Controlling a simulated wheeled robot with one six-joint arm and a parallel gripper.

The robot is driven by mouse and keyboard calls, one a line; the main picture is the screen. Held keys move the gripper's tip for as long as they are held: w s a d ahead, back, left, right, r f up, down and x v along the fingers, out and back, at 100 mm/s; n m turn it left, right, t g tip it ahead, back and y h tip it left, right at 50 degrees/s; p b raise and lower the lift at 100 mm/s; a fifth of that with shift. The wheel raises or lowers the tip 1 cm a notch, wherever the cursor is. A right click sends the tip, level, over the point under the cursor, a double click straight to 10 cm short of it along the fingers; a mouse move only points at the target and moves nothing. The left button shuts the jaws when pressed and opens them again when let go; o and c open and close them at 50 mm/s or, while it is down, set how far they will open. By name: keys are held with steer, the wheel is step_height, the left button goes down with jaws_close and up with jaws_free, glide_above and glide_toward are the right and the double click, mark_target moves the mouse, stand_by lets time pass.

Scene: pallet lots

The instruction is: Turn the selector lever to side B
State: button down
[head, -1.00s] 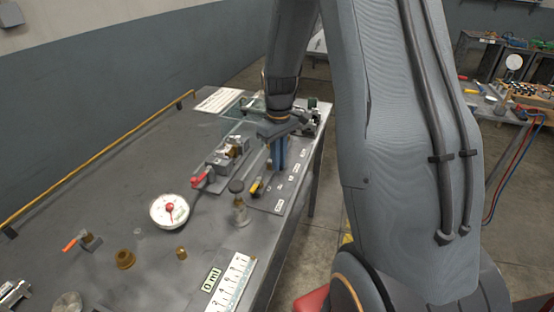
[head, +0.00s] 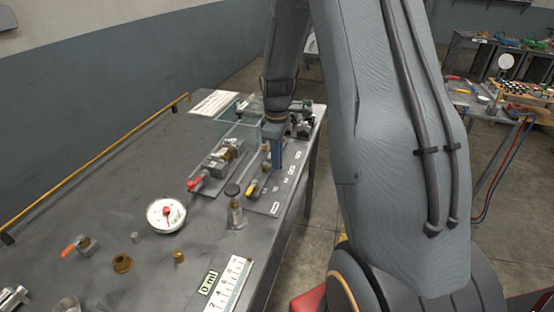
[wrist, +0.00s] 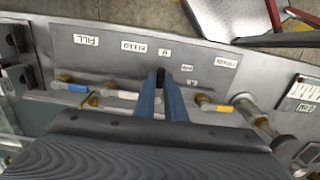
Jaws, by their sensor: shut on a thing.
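My gripper (wrist: 160,97) has blue fingers closed around a dark lever end, taken to be the selector lever (wrist: 160,76), above the grey valve panel (wrist: 45,25). The fingers and palm hide most of the lever, so its exact angle is unclear. Small white labels, seen upside down, lie on the panel beyond the fingertips; the small ones near the lever are hard to read. In the head view my gripper (head: 277,155) points down at the panel near the bench's right edge, and the lever is hidden there.
A red-handled valve (head: 195,184), a round gauge (head: 166,215) and a dark-knobbed post (head: 234,205) stand nearby.

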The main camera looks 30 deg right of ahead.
steer(key=shift+w, duration=0.1)
steer(key=c, duration=1.8)
jaws_free()
step_height(320, 180, up, 8)
steer(key=shift+f+b, duration=0.1)
steer(key=shift+b, duration=0.95)
steer(key=shift+a, duration=0.1)
